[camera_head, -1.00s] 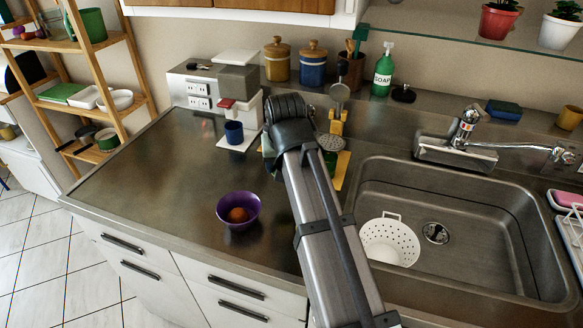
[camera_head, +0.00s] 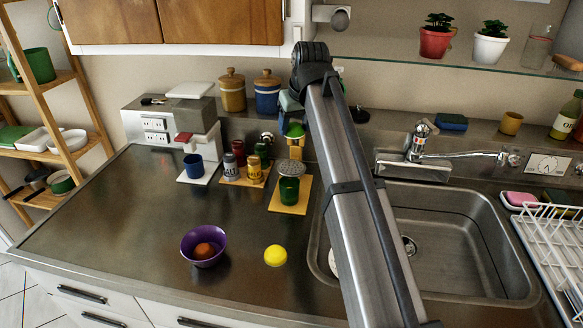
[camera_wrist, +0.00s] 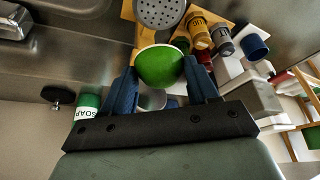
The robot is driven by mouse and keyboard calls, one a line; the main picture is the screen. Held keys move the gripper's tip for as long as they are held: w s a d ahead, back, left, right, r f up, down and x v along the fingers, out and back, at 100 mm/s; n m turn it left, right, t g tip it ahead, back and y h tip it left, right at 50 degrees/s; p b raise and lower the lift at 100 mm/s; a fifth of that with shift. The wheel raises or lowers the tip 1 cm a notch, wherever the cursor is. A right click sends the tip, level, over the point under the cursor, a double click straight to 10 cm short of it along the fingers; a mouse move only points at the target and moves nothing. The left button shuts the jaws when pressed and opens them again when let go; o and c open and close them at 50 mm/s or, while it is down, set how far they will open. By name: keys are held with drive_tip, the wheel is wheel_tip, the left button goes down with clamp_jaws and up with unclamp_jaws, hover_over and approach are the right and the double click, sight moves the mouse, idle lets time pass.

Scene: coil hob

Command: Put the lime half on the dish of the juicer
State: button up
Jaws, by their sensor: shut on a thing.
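The lime half (camera_wrist: 160,70) is held between the two blue fingers of my gripper (camera_wrist: 164,80) in the wrist view. Its green rind faces the camera, with a pale edge on the side toward the dish. In the head view the lime half (camera_head: 295,130) shows under my gripper (camera_head: 291,112), above and apart from the juicer. The juicer's grey perforated dish (camera_head: 291,167) stands over a green cup (camera_head: 289,191) on a yellow base (camera_head: 277,203). In the wrist view the dish (camera_wrist: 159,12) lies beyond the lime half. My arm hides part of the juicer's surroundings.
Salt and other shakers (camera_head: 254,170) stand on a board left of the juicer. A white coffee machine (camera_head: 204,145) with a blue cup (camera_head: 194,166) is farther left. A purple bowl (camera_head: 190,243) and a yellow round thing (camera_head: 275,256) are in front. The sink (camera_head: 455,245) is right.

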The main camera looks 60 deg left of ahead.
sight(290, 166)
drive_tip(key=shift+s+d+f+n+g, duration=0.1)
drive_tip(key=shift+s+n+g, duration=0.1)
drive_tip(key=shift+n, duration=0.35)
drive_tip(key=shift+s+n+g, duration=0.15)
drive_tip(key=shift+n+g, duration=0.05)
drive_tip(key=shift+n, duration=0.35)
drive_tip(key=shift+f, duration=5)
drive_tip(key=shift+f, duration=0.1)
drive_tip(key=o, duration=1)
drive_tip(key=shift+o, duration=0.2)
drive_tip(key=v, duration=1.2)
drive_tip(key=shift+w+d, duration=0.1)
drive_tip(key=shift+w, duration=0.05)
